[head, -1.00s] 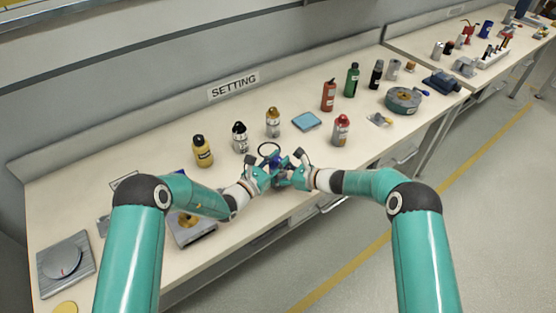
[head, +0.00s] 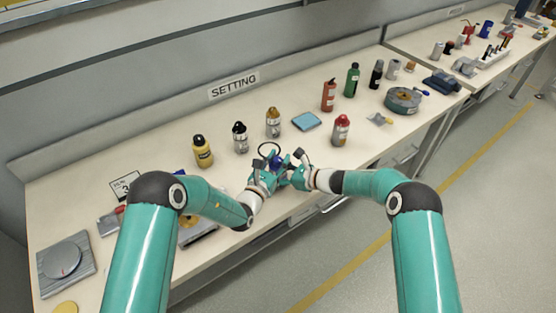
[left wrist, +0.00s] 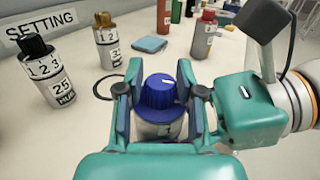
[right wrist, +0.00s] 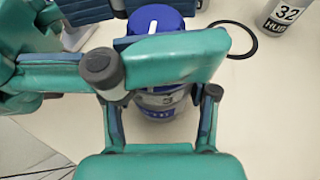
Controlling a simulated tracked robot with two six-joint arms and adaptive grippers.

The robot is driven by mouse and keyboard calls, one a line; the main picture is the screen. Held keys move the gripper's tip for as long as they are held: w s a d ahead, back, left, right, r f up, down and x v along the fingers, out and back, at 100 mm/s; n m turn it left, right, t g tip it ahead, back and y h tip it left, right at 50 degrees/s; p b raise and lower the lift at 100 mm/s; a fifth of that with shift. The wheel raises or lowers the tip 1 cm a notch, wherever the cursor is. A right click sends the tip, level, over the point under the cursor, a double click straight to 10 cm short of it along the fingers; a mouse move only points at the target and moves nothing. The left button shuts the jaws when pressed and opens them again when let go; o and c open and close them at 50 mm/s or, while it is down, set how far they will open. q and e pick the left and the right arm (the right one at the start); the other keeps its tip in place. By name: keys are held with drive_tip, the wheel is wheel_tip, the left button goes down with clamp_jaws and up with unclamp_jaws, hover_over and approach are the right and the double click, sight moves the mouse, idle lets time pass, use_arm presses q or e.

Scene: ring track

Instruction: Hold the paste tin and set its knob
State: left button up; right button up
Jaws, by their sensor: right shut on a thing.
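The paste tin (right wrist: 160,103) has a pale label and a blue knob (left wrist: 160,92) on top with a white mark. In the head view only the blue top (head: 276,161) shows clearly between my grippers. My right gripper (right wrist: 162,115) is shut on the tin's body, which stands upright on the bench. My left gripper (left wrist: 160,100) has its fingers on both sides of the knob, apart and seemingly not closed on it. Its housing hides part of the tin in the right wrist view. The lower tin is largely hidden in the left wrist view.
A black ring (head: 269,149) lies just behind the tin. Silver (head: 240,137), gold (head: 273,122), yellow (head: 203,151) and red-capped (head: 341,130) bottles stand around. A blue pad (head: 306,121) lies behind.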

use_arm(q)
drive_tip(key=shift+o, duration=1.1)
drive_tip(key=shift+s, duration=0.1)
drive_tip(key=v, duration=1.2)
